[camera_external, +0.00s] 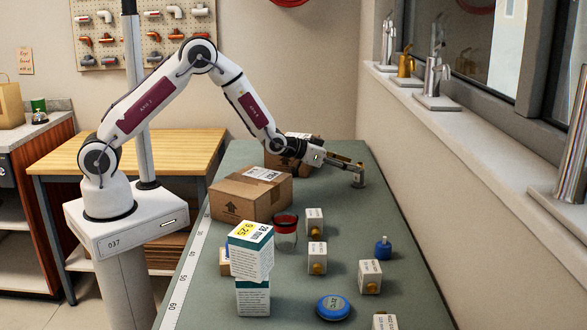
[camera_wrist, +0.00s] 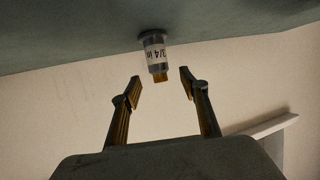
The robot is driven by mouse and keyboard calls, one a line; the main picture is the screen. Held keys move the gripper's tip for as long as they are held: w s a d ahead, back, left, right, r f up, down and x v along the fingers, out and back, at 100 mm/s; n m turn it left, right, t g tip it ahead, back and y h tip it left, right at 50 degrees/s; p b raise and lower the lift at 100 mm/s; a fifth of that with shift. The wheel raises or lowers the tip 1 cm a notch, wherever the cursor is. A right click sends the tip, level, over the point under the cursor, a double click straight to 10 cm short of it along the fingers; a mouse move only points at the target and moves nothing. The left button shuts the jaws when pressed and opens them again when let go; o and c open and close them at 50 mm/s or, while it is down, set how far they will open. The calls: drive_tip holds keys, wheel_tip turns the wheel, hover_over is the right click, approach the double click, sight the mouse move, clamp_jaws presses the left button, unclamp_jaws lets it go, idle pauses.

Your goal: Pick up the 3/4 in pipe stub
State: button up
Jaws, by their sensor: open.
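The 3/4 in pipe stub (camera_wrist: 155,52) is a short, grey cylinder with a white label reading "3/4 in" and a brass-coloured end. In the wrist view it appears upside down, its wide base on the green table top. In the external view it shows as a small grey shape (camera_external: 360,180) at the far right of the table, partly hidden by my fingers. My gripper (camera_wrist: 160,86) is open and empty. Its fingertips lie to either side of the stub's line, a little short of its brass end. My gripper also shows in the external view (camera_external: 354,168), right at the stub.
Cardboard boxes (camera_external: 250,192) stand left of my gripper, one behind my wrist. A wall and sill (camera_external: 430,95) run along the right.

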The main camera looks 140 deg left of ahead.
sight(359, 175)
drive_tip(key=shift+w, duration=0.1)
idle(0.3)
drive_tip(key=shift+f+x, duration=0.3)
drive_tip(key=shift+x, duration=2.15)
clamp_jaws()
drive_tip(key=shift+r, duration=0.1)
